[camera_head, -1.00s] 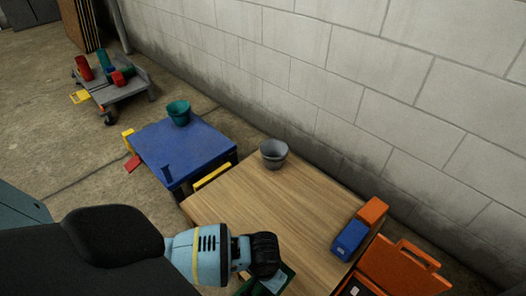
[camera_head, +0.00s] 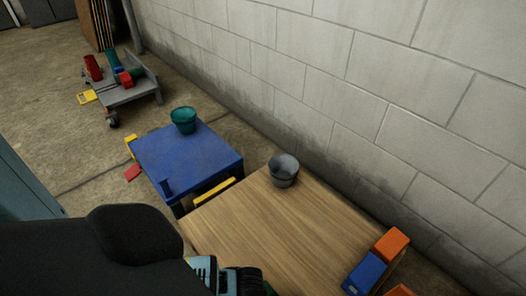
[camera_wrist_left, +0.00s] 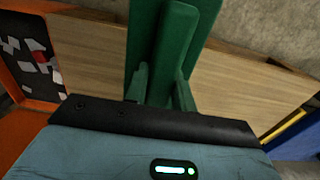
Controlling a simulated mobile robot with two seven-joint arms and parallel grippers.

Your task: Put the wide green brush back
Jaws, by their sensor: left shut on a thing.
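The green brush (camera_wrist_left: 165,40) fills the upper middle of the left wrist view, standing out from my left gripper (camera_wrist_left: 162,88). That gripper is shut on it, and the brush is over the wooden tabletop (camera_wrist_left: 225,80). The brush's far end is cut off by the frame. In the head view, my left arm comes in at the bottom, its wrist cut by the lower edge; only a sliver of green shows there. A teal pot (camera_head: 183,120) stands on the blue table (camera_head: 185,155), and a grey pot (camera_head: 283,170) on the wooden table (camera_head: 255,225). My right gripper is not in view.
Orange (camera_head: 391,242) and blue (camera_head: 364,272) blocks sit at the wooden table's right end. A grey cart (camera_head: 135,92) with red and green things stands at the back left. A block wall (camera_head: 400,90) runs behind the tables. The wooden top's middle is clear.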

